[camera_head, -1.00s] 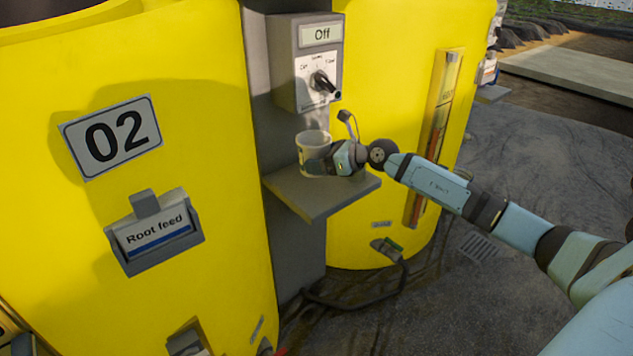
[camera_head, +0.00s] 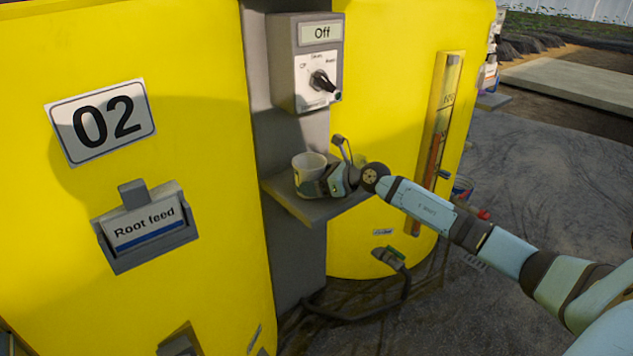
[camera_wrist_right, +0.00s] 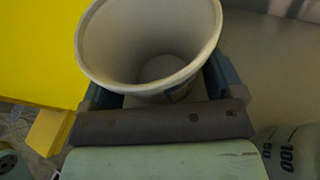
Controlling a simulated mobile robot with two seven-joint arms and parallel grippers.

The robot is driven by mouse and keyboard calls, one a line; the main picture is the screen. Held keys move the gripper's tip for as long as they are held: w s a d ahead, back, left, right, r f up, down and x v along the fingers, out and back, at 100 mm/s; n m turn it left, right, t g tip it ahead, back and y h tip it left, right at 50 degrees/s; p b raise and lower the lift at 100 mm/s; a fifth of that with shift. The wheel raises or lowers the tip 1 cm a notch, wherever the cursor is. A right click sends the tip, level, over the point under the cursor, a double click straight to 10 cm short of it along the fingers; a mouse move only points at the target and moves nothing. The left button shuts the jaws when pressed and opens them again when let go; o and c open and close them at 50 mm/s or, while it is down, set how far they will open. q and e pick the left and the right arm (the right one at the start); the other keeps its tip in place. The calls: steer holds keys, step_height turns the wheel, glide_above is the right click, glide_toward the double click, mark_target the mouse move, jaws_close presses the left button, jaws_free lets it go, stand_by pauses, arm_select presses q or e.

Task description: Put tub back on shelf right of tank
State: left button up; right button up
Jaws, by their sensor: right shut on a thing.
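The tub (camera_head: 308,162) is a pale, open-topped cup, seen upright beneath the switch box in the head view. My right gripper (camera_head: 318,184) is shut on its side, with fingers on both sides of it. In the right wrist view the tub (camera_wrist_right: 150,45) looks empty and fills the upper middle. The tub is at the grey shelf (camera_head: 310,210) between two yellow surfaces; whether its base touches the shelf is hidden by the gripper. The yellow tank (camera_head: 170,60) marked 02 stands left of the shelf. My left gripper is out of view.
A grey switch box (camera_head: 305,65) reading "Off" hangs above the shelf. Another yellow tank (camera_head: 390,70) with a level gauge (camera_head: 440,130) stands right behind my arm. A container marked 50 and 100 (camera_wrist_right: 288,155) shows at lower right in the wrist view.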

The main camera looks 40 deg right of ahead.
steer(key=o, duration=0.9)
steer(key=shift+f, duration=0.1)
steer(key=shift+o, duration=0.2)
steer(key=shift+p+v, duration=1.25)
steer(key=shift+v, duration=4.8)
steer(key=s+a+f+m+t+y, duration=0.2)
steer(key=s+a+m, duration=0.5)
steer(key=a, duration=0.5)
steer(key=s+a+f+m+t+y, duration=0.15)
steer(key=s+a+m, duration=0.35)
steer(key=a+m, duration=0.6)
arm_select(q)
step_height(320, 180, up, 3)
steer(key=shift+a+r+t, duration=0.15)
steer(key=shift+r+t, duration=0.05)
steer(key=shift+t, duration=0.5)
arm_select(e)
steer(key=s+a+r+m, duration=0.3)
steer(key=s+a+m, duration=0.2)
steer(key=m, duration=0.5)
steer(key=s+a+r+m+t+h, duration=0.1)
steer(key=s+a+r+m, duration=0.2)
steer(key=s+a+m, duration=0.3)
steer(key=a+m, duration=0.4)
steer(key=shift+s+a+r+m, duration=0.15)
steer(key=shift+a+r+m, duration=0.05)
steer(key=shift+r+m, duration=0.15)
